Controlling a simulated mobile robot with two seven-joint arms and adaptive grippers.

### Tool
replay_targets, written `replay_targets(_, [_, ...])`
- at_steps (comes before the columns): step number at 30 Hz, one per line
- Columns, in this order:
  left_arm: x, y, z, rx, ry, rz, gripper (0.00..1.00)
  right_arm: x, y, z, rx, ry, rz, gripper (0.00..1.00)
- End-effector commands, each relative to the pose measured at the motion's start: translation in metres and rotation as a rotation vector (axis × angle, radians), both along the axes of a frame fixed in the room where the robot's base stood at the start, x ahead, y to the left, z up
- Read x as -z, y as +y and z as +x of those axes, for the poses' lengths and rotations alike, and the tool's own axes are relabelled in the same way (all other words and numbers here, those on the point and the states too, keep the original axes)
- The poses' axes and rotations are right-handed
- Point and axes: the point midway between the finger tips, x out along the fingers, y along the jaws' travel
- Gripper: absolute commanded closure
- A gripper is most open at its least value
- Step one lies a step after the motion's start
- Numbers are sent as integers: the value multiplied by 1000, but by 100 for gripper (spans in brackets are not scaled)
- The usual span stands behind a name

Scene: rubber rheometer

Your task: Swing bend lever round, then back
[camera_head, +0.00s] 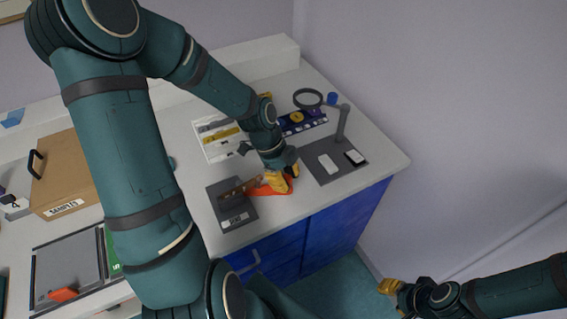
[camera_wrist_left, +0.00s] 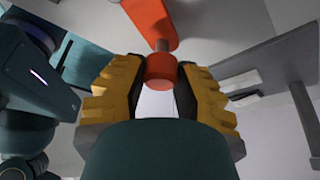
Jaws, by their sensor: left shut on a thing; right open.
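The bend lever (camera_head: 282,189) is orange and lies over the right side of a dark grey fixture plate (camera_head: 215,191) on the counter. My left gripper (camera_head: 281,180) is at the lever's outer end. In the left wrist view, its yellow fingers (camera_wrist_left: 160,75) close around the lever's round orange knob (camera_wrist_left: 160,66), and the flat orange lever arm (camera_wrist_left: 152,22) extends beyond it. A brown strip (camera_head: 238,188) lies across the fixture. The lever's pivot is hard to make out. My right gripper (camera_head: 391,287) is open and empty, low at the right, away from the counter.
A dark mat (camera_head: 318,177) with a magnifier stand (camera_head: 342,126) is right of the lever. A white board with a yellow tool (camera_head: 213,150) and a blue strip (camera_head: 310,121) lie behind. A brown box (camera_head: 66,172) and a grey tray (camera_head: 68,260) are at left.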

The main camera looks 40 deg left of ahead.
Motion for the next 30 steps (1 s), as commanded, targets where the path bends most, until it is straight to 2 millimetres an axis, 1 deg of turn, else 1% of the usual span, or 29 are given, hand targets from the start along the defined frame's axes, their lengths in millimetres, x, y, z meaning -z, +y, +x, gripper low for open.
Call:
replay_targets(1, [-2, -4, -5, 41, 4, -3, 100, -6, 0, 2, 2, -3, 0, 53])
replay_targets(3, [-1, -8, -11, 95, 5, -3, 100, -10, -1, 3, 5, -7, -2, 53])
replay_targets(13, [0, -17, -29, 271, 3, -3, 100, -24, -1, 8, 14, -18, -4, 53])
replay_targets(21, [1, -19, -35, 323, 3, -2, 100, -27, -2, 10, 17, -22, -5, 53])
replay_targets(30, [1, -20, -37, 329, 5, -3, 100, -27, -2, 10, 17, -22, -5, 53])
